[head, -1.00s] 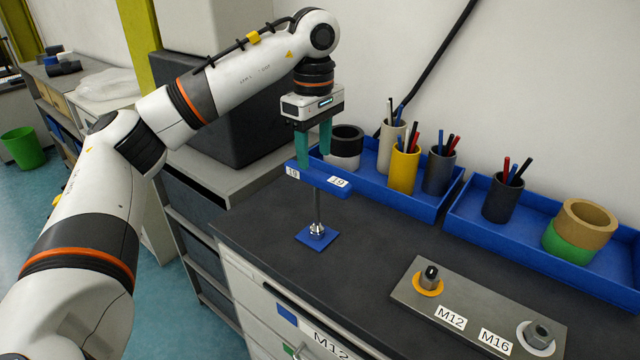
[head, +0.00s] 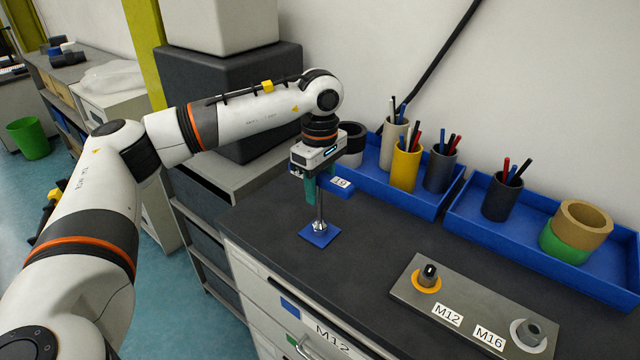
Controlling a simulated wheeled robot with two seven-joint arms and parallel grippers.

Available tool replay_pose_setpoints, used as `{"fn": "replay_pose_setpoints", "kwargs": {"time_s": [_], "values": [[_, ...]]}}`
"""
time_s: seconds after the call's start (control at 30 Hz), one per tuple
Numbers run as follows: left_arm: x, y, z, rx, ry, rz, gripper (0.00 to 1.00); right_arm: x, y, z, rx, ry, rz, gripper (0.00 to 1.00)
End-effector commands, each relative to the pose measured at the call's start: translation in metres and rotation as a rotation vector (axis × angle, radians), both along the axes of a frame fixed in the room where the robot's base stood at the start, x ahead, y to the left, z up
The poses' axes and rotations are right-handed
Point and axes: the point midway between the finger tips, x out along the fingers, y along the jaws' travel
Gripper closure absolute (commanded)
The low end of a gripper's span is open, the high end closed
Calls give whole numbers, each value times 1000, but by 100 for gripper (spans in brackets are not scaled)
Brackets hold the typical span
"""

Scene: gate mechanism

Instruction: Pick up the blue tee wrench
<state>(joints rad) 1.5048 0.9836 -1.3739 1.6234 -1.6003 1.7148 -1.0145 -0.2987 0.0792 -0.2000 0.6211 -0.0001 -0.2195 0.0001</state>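The blue tee wrench (head: 342,183) stands upright, its shaft (head: 319,207) rising from a blue square plate (head: 320,234) on the dark bench top. The right end of its blue crossbar shows a white "19" label; the left part is hidden behind my gripper. My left gripper (head: 311,190) points down at the crossbar, its near teal finger in front of the bar beside the shaft. The far finger is mostly hidden, so I cannot tell whether the fingers touch the bar. My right gripper is out of view.
Blue trays (head: 432,208) with pen cups and tape rolls stand behind the wrench. A grey plate (head: 403,290) with M12 and M16 fittings lies at the front right. The bench between is clear. A black box (head: 235,95) stands behind my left arm.

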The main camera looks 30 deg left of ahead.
Motion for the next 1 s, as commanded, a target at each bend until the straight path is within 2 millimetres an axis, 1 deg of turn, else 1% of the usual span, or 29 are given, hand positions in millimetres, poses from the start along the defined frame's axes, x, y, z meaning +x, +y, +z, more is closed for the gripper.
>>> {"fn": "replay_pose_setpoints", "kwargs": {"time_s": [0.03,0.2,0.23,0.27,0.53,0.67,0.77,1.0], "values": [[0,0,0,0,0,0,66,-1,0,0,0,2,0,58],[0,0,0,0,0,0,93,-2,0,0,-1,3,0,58],[0,0,0,0,0,0,98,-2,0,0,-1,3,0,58],[0,0,1,0,0,0,100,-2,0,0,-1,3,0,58],[0,0,2,-1,-2,0,100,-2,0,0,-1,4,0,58],[1,0,11,-1,-5,1,100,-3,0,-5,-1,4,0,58],[1,-1,28,-3,-8,0,100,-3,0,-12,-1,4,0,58],[1,-1,76,-2,-6,-1,100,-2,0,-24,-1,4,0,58]]}}
